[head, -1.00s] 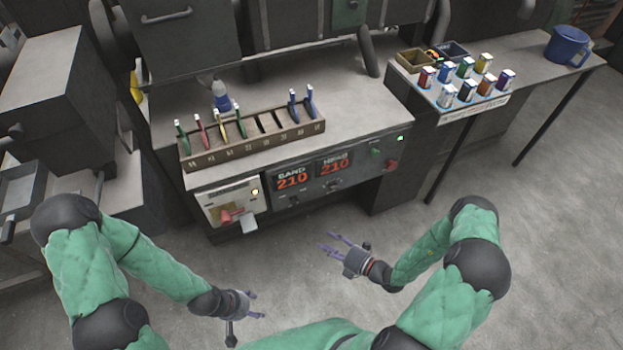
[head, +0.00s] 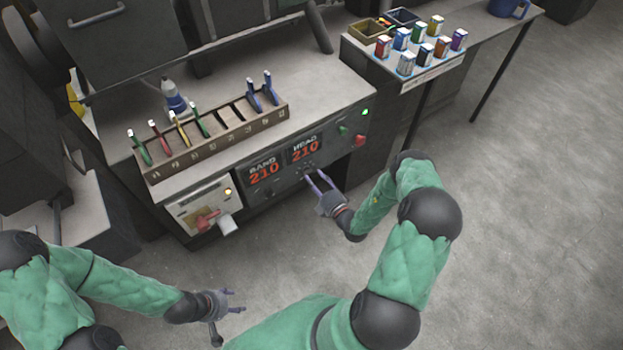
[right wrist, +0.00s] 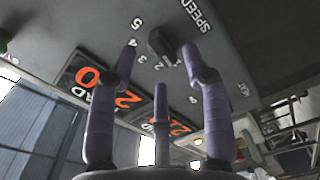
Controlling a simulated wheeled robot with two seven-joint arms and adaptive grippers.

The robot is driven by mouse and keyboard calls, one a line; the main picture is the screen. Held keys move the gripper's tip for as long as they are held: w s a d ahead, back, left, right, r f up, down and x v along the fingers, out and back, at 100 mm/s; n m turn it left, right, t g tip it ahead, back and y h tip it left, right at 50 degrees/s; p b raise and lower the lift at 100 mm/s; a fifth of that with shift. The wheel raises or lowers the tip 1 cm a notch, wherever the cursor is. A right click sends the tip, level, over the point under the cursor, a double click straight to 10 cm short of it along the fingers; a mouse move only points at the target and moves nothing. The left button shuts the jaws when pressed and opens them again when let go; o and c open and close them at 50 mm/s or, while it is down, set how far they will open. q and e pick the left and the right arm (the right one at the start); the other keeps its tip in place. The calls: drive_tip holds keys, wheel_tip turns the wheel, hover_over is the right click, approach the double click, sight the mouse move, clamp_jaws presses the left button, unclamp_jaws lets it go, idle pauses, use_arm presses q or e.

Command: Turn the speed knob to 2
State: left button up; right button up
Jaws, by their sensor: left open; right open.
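The speed knob (right wrist: 160,43) is a dark bar-shaped knob on the grey panel in the right wrist view, by the SPEED lettering and an arc of numbers 1 to 5. I cannot tell which number it points to. My right gripper (head: 316,180) is open in front of the panel, below the HEAD display. In the right wrist view its purple fingers (right wrist: 159,50) stand on either side of the knob; contact is not clear. In the head view the knob is too small to make out. My left gripper (head: 236,300) is open and empty, low over the floor.
The panel carries BAND (head: 264,173) and HEAD (head: 304,150) displays, both reading 210, and a red button (head: 360,140). A wooden rack (head: 215,140) of coloured tools stands above. The floor in front is clear.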

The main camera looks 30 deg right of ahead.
sight(307, 172)
drive_tip(key=shift+w+a, duration=0.1)
drive_tip(key=shift+w, duration=1.05)
clamp_jaws()
drive_tip(key=shift+r+m, duration=0.1)
drive_tip(key=shift+m, duration=0.2)
drive_tip(key=m+p, duration=0.1)
drive_tip(key=m, duration=0.1)
drive_tip(key=shift+m, duration=0.4)
drive_tip(key=shift+d+m+p, duration=0.2)
drive_tip(key=shift+m+p, duration=0.35)
drive_tip(key=shift+m, duration=1.55)
